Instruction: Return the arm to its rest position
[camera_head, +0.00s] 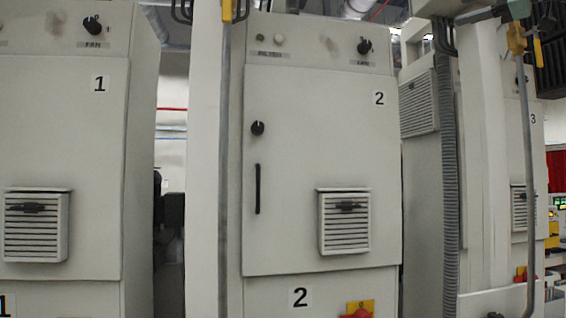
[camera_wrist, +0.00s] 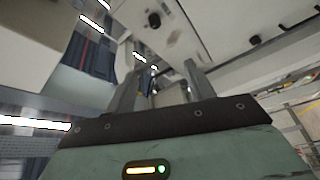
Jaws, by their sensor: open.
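My gripper (camera_wrist: 160,78) shows in the wrist view with its two grey fingers apart and nothing between them. Its dark mounting plate and green body fill the bottom of that view. The fingers point up toward a pale cabinet front and the ceiling, and no contact shows. In the head view, a grey-green part at the top right edge may be my gripper, but I cannot tell for sure. The rest of my arm is not clearly visible.
Cabinet 1 (camera_head: 80,150) stands at the left, cabinet 2 (camera_head: 310,180) in the middle, and cabinet 3 (camera_head: 537,150) at the far right. A red knob on a yellow plate (camera_head: 358,309) sits low on cabinet 2. Vertical pipes (camera_head: 224,150) stand before the cabinets.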

